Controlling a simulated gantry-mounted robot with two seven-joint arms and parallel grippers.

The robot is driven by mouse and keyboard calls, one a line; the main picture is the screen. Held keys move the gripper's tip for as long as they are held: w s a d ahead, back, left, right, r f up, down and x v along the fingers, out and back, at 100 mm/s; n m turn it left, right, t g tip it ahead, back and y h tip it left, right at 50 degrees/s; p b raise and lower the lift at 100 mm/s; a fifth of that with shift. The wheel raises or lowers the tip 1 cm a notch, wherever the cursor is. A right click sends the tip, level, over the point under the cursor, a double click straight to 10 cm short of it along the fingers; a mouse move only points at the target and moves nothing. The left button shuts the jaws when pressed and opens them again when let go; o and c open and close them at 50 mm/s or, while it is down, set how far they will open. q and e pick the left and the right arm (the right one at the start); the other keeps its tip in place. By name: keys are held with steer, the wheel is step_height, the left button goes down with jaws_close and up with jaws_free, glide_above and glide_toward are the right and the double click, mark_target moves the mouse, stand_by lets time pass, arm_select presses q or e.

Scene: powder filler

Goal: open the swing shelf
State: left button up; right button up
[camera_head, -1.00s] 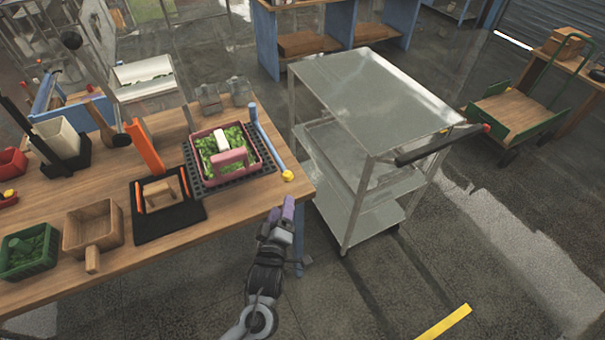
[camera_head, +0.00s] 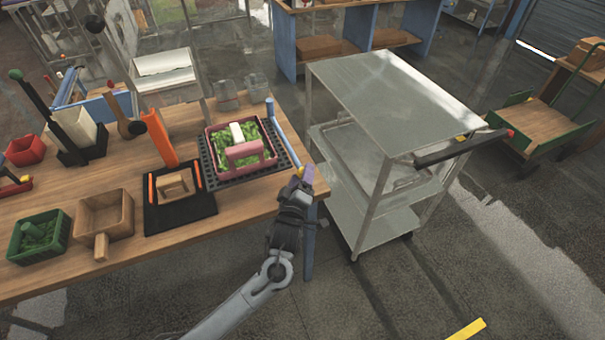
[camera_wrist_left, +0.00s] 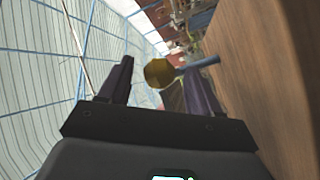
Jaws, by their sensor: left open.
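A blue bar (camera_head: 283,125) with a yellow knob (camera_head: 299,170) at its near end lies along the right side of a black perforated plate (camera_head: 291,151) on the wooden bench. I cannot tell for sure which part is the swing shelf. My left gripper (camera_head: 302,181) is at the bench's right corner, right at the knob and partly covering it. In the left wrist view, the open fingers stand on either side of the yellow knob (camera_wrist_left: 158,73), with the blue bar (camera_wrist_left: 203,63) running away behind it. Contact cannot be told. My right gripper is not in view.
A pink tray (camera_head: 212,158) with green contents sits on the perforated plate. The bench top (camera_head: 150,255) holds several containers and tools at left. A metal cart (camera_head: 380,90) stands close right of the bench. The floor in front is clear.

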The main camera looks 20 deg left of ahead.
arm_select(q)
steer(key=shift+w+a, duration=0.1)
steer(key=shift+w, duration=0.7)
jaws_close()
